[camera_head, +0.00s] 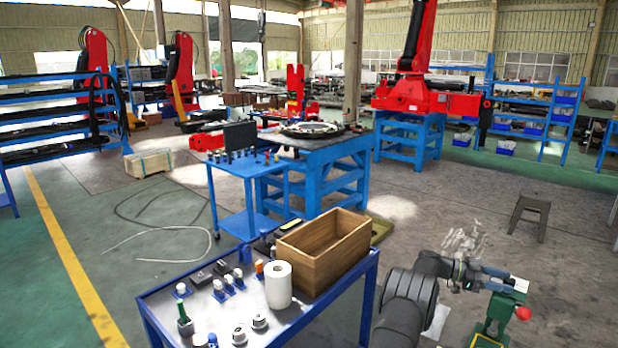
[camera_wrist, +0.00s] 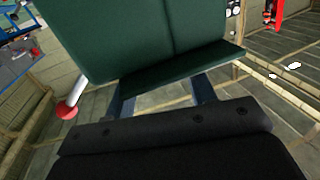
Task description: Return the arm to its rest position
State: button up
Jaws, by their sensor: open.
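My arm rises from the bottom right of the head view and reaches right. My gripper (camera_head: 498,279) is at its end, above and close to a green stand (camera_head: 497,310) with a red knob (camera_head: 523,313). In the wrist view the two dark fingers of my gripper (camera_wrist: 164,92) are apart. A dark green panel (camera_wrist: 160,40) fills the upper middle there, close to the fingertips. The red knob (camera_wrist: 66,110) shows at the left on a white rod. I cannot tell whether the fingers touch the panel. I see nothing held.
A blue-framed table (camera_head: 160,310) at left carries a wooden box (camera_head: 325,250), a white roll (camera_head: 278,284) and several small items. A stool (camera_head: 530,217) stands at right. Blue stands with red machinery (camera_head: 420,95) are farther back. Open floor lies between the table and stool.

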jog(key=shift+n+t+h, duration=0.3)
jog(key=shift+n+t, duration=0.1)
jog(key=shift+t, duration=0.2)
jog(key=shift+s+a+n+t+h, duration=0.15)
jog(key=shift+n+t+h, duration=0.1)
jog(key=shift+n+t, duration=0.5)
jog(key=shift+s+d+n+t+h, duration=0.1)
jog(key=shift+s+n+t+h, duration=0.25)
jog(key=shift+t, duration=0.65)
jog(key=shift+a+n+t+h, duration=0.1)
jog(key=shift+n+t+h, duration=0.1)
jog(key=shift+n+t, duration=0.6)
jog(key=shift+s+n+t+y, duration=0.2)
jog(key=shift+n+t, duration=0.75)
jog(key=shift+t, duration=0.65)
jog(key=shift+s+n+t+y, duration=0.2)
jog(key=shift+n+t, duration=0.8)
jog(key=shift+t, duration=0.55)
jog(key=shift+s+n+t+y, duration=0.2)
jog(key=shift+n+t, duration=0.75)
jog(key=shift+t, duration=0.65)
jog(key=v, duration=0.7)
jog(key=shift+a, duration=0.15)
